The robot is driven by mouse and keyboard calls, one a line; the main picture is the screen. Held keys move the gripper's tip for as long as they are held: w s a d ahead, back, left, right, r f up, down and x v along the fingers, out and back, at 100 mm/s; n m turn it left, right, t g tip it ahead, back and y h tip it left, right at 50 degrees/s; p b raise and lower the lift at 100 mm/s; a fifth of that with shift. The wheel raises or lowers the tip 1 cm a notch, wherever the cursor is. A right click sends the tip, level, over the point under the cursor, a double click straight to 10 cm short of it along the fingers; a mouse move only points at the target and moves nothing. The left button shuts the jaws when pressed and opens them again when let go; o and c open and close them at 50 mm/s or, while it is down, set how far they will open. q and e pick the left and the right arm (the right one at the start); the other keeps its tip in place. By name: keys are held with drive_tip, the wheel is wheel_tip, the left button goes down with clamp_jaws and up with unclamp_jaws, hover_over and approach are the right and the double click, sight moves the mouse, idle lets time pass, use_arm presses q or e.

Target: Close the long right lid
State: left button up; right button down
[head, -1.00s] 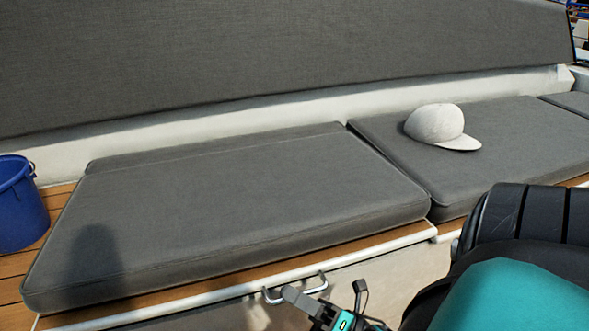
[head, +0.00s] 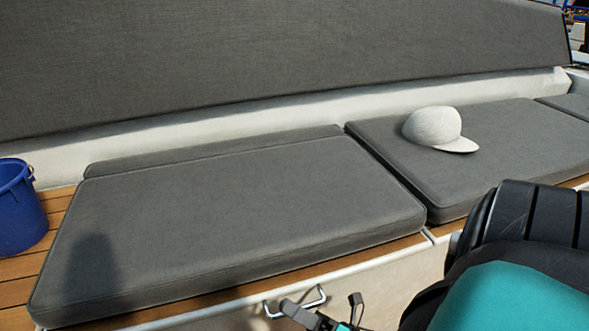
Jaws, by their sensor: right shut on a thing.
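The long lid is a grey cushion (head: 240,215) on a wooden board with a pale front edge, in the middle of the head view. It lies about level with the neighbouring seat, with a thin seam at its right end. A metal bar handle (head: 296,301) sits on its front, low in the view. My right gripper (head: 322,307) is at this handle, shut on it, with its fingers partly cut off by the bottom edge. My left gripper is not in view.
A white cap (head: 437,129) lies on the neighbouring grey cushion (head: 500,140) at the right. A blue bucket (head: 20,215) stands on wooden planks at the left. A tall grey backrest (head: 270,60) runs behind the seats.

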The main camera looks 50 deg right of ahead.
drive_tip(key=c, duration=1.2)
unclamp_jaws()
drive_tip(key=shift+w+f+h, duration=0.1)
drive_tip(key=shift+f+h, duration=0.2)
drive_tip(key=shift+f, duration=0.2)
drive_tip(key=shift+m, duration=0.3)
drive_tip(key=v, duration=0.7)
drive_tip(key=shift+s, duration=0.2)
drive_tip(key=shift+d+r, duration=0.1)
drive_tip(key=shift+s, duration=0.1)
